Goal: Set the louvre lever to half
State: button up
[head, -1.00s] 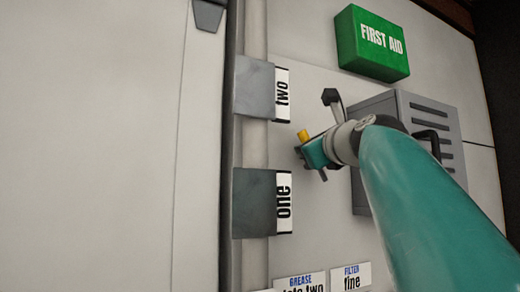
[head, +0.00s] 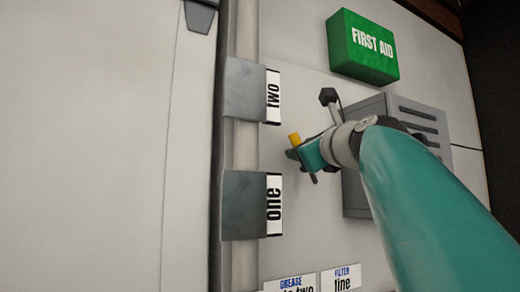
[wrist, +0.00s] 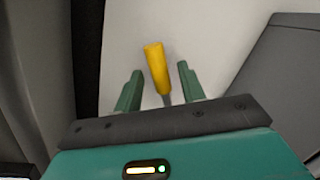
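The lever has a yellow handle (head: 294,138) on the pale wall panel, between the two grey label brackets and the louvred box. In the wrist view the yellow handle (wrist: 156,68) sits on a thin grey shaft and leans slightly left toward its top. My gripper (head: 303,166) is at the lever. In the wrist view the green fingers of my gripper (wrist: 160,88) stand apart on either side of the handle's lower end and shaft, with a visible gap on each side. The lever's base is hidden behind my gripper. No half mark is readable.
Grey brackets labelled "two" (head: 245,90) and "one" (head: 245,205) stick out left of the lever. The grey louvred box (head: 412,112) stands to the right, partly behind my arm. A green first aid box (head: 363,47) is above. Labels (head: 340,279) are below.

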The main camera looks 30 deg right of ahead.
jog(key=v, duration=1.1)
jog(key=shift+s, duration=0.35)
jog(key=shift+a, duration=0.1)
